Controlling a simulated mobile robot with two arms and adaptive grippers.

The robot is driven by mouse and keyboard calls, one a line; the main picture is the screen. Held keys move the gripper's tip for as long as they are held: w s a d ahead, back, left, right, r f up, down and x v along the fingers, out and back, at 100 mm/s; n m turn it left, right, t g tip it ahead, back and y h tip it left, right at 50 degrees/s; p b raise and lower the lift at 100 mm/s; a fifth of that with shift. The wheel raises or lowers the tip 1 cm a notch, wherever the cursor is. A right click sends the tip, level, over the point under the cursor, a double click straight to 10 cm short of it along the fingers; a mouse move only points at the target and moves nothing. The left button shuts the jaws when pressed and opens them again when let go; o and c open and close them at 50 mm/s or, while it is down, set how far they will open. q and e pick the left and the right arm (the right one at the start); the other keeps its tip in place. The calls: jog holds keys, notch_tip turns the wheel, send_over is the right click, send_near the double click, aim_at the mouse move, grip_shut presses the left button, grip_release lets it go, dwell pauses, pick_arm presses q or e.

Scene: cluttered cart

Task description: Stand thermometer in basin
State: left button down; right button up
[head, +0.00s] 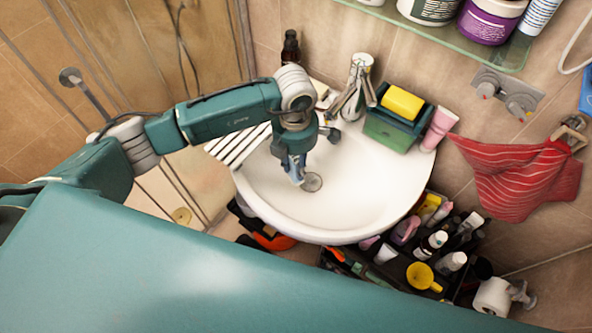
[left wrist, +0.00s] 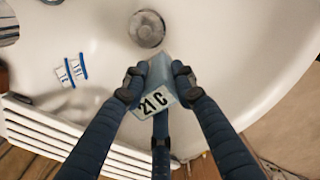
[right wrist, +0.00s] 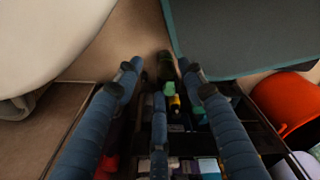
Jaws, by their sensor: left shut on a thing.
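The thermometer is a small light-blue block with a white face reading "21 C" (left wrist: 157,98), held between the fingers of my left gripper (left wrist: 155,75). In the head view my left gripper (head: 294,165) points down inside the white basin (head: 375,190), and the thermometer's pale lower end (head: 298,180) shows beside the drain (head: 312,182). It looks roughly upright there; I cannot tell whether it touches the basin floor. My right gripper (right wrist: 160,75) is open and empty in the right wrist view, above a dark cart; it is hidden in the head view.
A tap (head: 355,88), a green box with a yellow sponge (head: 402,103) and a pink tube (head: 438,128) stand along the basin's back. A white slatted rack (head: 240,142) is at its left. A cluttered cart (head: 405,270) is below. The basin's right half is clear.

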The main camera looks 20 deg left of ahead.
aim_at(296, 173)
pick_arm(q)
notch_tip(296, 173, down, 4)
jog(key=shift+s+r+p, duration=0.1)
jog(key=shift+r+p, duration=0.05)
jog(key=shift+p, duration=0.15)
jog(key=shift+f+b, duration=0.35)
jog(key=c, duration=1.4)
grip_release()
jog(key=shift+r, duration=0.15)
jog(key=shift+r+p, duration=0.25)
jog(key=shift+p, duration=0.2)
jog(key=shift+r+b, duration=0.35)
jog(key=shift+r, duration=0.05)
notch_tip(296, 173, up, 10)
jog(key=shift+f+b, duration=0.15)
jog(key=shift+b, duration=1)
jog(key=shift+r, duration=0.65)
pick_arm(e)
jog(key=shift+s+a+f, duration=0.15)
jog(key=shift+a+f, duration=0.1)
jog(key=shift+f, duration=0.3)
jog(key=shift+s+a+f, duration=0.15)
jog(key=shift+a+f, duration=0.05)
jog(key=shift+f, duration=0.35)
jog(key=shift+a, duration=0.15)
